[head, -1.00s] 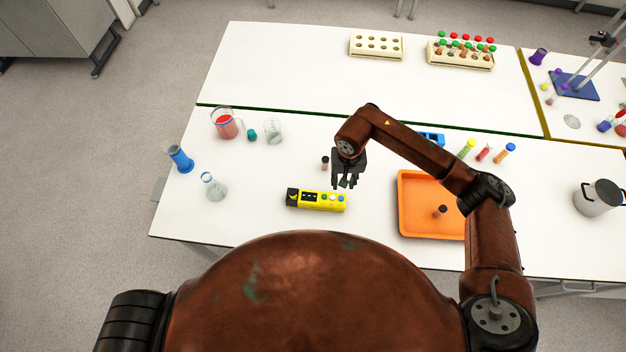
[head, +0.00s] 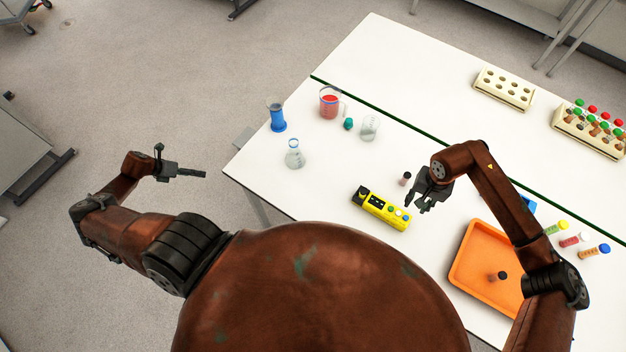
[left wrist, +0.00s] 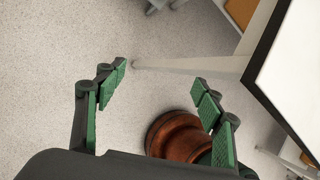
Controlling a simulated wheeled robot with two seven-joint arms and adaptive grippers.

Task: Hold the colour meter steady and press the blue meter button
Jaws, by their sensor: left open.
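The yellow colour meter (head: 377,204) with a black end lies on the near part of the white table. My left gripper (head: 182,161) is open and empty, out over the floor left of the table. Its green-padded fingers are spread in the left wrist view (left wrist: 160,85).
A small dark-capped vial (head: 405,179) stands behind the meter. An orange tray (head: 462,262) lies to its right. A flask (head: 294,155), blue cylinder (head: 277,118), red-filled beaker (head: 329,102) and clear beaker (head: 369,128) stand at the left. The table front left of the meter is clear.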

